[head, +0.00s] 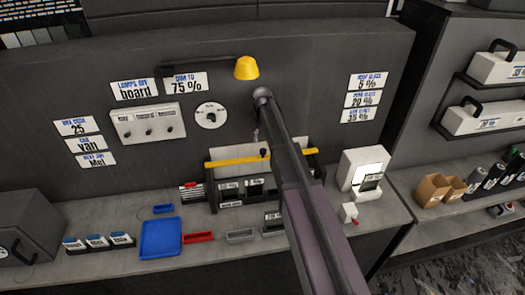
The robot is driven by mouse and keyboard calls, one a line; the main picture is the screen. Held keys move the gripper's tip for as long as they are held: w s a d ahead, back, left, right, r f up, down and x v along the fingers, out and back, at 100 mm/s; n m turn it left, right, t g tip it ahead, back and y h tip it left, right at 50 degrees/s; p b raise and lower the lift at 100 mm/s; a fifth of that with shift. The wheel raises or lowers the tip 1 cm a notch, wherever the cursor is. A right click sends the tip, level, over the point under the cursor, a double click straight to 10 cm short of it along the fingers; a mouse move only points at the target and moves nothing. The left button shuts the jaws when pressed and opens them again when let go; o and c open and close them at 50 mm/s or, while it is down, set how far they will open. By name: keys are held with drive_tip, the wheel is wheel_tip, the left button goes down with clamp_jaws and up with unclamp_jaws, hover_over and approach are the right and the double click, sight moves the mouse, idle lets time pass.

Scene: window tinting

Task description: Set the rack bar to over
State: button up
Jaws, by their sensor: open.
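The rack bar (235,162) is a long yellow bar in the head view. It lies across the upper part of a dark rack (212,190) on the bench, in front of pale panels. A small black knob (264,152) shows near its middle. My arm rises from the bottom of the picture to a joint just below the yellow lamp and covers part of the rack's right side. My gripper cannot be made out; it seems hidden behind my arm. No contact with the bar can be seen.
A yellow lamp (246,68) juts from the wall above the rack. A switch box (147,123) and a round dial (211,115) are on the wall. A blue tray (161,238) and a red tray (198,238) lie left of my arm. A white device (363,170) stands right.

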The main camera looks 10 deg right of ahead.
sight(263, 150)
drive_tip(key=shift+f+b, duration=3)
drive_tip(key=shift+f, duration=0.2)
